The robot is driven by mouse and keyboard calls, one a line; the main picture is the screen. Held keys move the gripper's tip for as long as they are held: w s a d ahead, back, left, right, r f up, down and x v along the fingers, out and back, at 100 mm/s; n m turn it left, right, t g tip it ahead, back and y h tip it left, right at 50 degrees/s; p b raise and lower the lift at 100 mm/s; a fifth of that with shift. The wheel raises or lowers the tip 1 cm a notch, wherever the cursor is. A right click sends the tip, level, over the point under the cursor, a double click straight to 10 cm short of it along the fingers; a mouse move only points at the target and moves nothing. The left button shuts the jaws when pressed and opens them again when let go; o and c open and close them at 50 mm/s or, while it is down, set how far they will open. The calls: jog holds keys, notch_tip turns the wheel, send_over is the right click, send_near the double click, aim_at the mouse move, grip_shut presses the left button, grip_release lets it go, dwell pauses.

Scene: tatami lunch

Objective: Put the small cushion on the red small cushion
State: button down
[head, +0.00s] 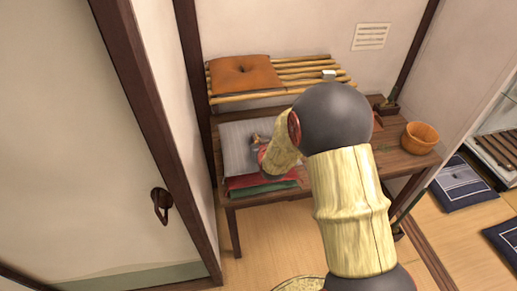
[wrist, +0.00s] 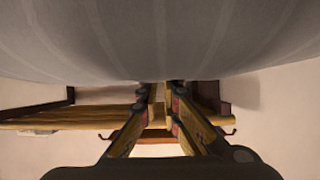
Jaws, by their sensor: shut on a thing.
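A grey striped small cushion (head: 240,142) is over the left end of the wooden table in the head view. It fills the top of the wrist view (wrist: 160,38). My gripper (wrist: 161,86) is shut on its near edge; in the head view my arm hides part of the cushion and most of the gripper. The red small cushion (head: 248,182) shows just below the grey one, on top of a green cushion (head: 264,189) at the table's front left. Most of the red cushion's top is hidden by the grey one. I cannot tell whether the two touch.
An orange cushion (head: 243,73) lies on a slatted shelf (head: 305,73) above the table (head: 312,187). A wooden bucket (head: 420,137) stands at the table's right. Blue cushions (head: 462,186) lie on the floor at right. A sliding door (head: 100,150) is close on the left.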

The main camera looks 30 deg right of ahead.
jog(key=shift+w+d+f, duration=0.4)
jog(key=shift+w+f, duration=0.1)
jog(key=shift+f, duration=0.2)
notch_tip(320, 180, down, 4)
jog(key=shift+w+r+b, duration=0.1)
jog(key=shift+r+b, duration=0.15)
jog(key=shift+b, duration=0.65)
jog(key=shift+r, duration=0.1)
jog(key=c, duration=2.4)
grip_release()
jog(key=o, duration=0.3)
jog(key=shift+o, duration=0.5)
